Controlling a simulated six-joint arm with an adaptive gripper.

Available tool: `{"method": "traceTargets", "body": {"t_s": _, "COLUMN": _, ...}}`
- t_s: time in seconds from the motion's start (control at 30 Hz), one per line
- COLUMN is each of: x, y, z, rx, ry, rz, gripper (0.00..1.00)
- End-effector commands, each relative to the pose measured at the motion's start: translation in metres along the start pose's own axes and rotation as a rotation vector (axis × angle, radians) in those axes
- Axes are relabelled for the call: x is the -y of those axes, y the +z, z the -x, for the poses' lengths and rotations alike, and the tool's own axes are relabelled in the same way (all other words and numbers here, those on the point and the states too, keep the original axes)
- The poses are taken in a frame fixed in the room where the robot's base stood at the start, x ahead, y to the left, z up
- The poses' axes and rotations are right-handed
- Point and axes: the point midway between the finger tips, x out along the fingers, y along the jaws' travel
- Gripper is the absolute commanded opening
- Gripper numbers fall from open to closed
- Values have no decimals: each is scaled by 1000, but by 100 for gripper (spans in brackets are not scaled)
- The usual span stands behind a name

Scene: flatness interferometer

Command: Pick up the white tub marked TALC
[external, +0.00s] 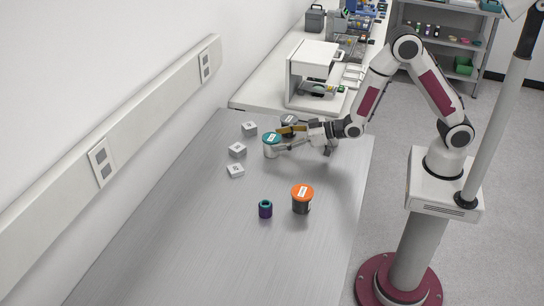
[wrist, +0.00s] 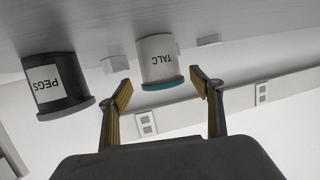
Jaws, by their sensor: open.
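The white tub marked TALC (wrist: 158,55) has a teal lid and appears upside down in the wrist view. In the external view the tub (external: 270,152) stands upright on the grey bench, its teal lid uppermost. My gripper (wrist: 164,86) is open, with its yellow-padded fingers spread to either side of the tub's outline and a gap at each side. In the external view my gripper (external: 280,139) reaches in from the right, close to the tub. I cannot tell how far the fingertips reach around it. The gripper holds nothing.
A dark tub marked PEGS (wrist: 55,84) with a grey lid stands close beside the TALC tub. Several small white blocks (external: 237,149) lie to its left. An orange-lidded dark tub (external: 302,203) and a small purple-and-teal cylinder (external: 265,209) stand nearer the front.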

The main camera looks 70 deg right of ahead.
Motion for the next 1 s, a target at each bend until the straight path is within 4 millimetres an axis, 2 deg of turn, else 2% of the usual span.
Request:
{"method": "traceTargets", "body": {"t_s": 0.2, "x": 3, "y": 3, "z": -22, "rx": 1, "ry": 0, "rz": 0, "gripper": 65}}
{"method": "traceTargets", "body": {"t_s": 0.4, "x": 3, "y": 3, "z": -35, "rx": 1, "ry": 0, "rz": 0, "gripper": 65}}
{"method": "traceTargets", "body": {"t_s": 0.97, "x": 3, "y": 2, "z": -36, "rx": 1, "ry": 0, "rz": 0, "gripper": 65}}
{"method": "traceTargets", "body": {"t_s": 1.0, "x": 3, "y": 2, "z": -36, "rx": 1, "ry": 0, "rz": 0, "gripper": 57}}
